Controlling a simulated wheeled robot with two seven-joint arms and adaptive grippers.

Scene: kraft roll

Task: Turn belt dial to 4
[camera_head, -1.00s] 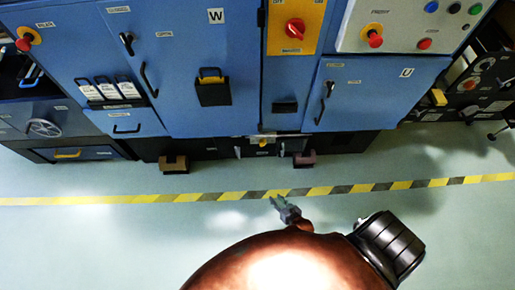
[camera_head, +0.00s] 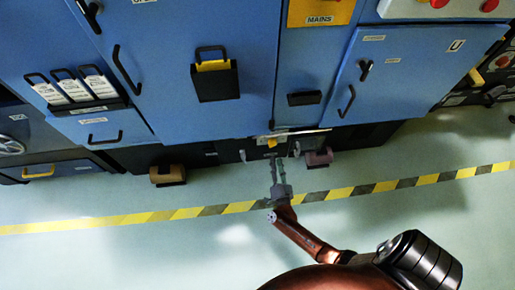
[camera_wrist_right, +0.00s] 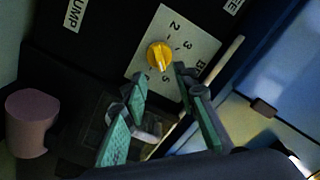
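The belt dial (camera_wrist_right: 159,55) is a round yellow knob on a white plate (camera_wrist_right: 193,33) in the right wrist view. The knob's ridge runs toward the 5, but which end is the pointer is unclear. In the head view the dial (camera_head: 271,142) is a small yellow spot low on the blue cabinet. My right gripper (camera_wrist_right: 160,74) is open, its green-padded fingertips just below and beside the dial, with nothing between them. It also shows in the head view (camera_head: 275,161). My left gripper is out of view.
A mauve block (camera_wrist_right: 31,122) sticks out left of the dial in the right wrist view. A brown block (camera_head: 167,175) stands farther left at the cabinet base. Cabinet doors with black handles rise above. The floor before the striped tape (camera_head: 232,208) is clear.

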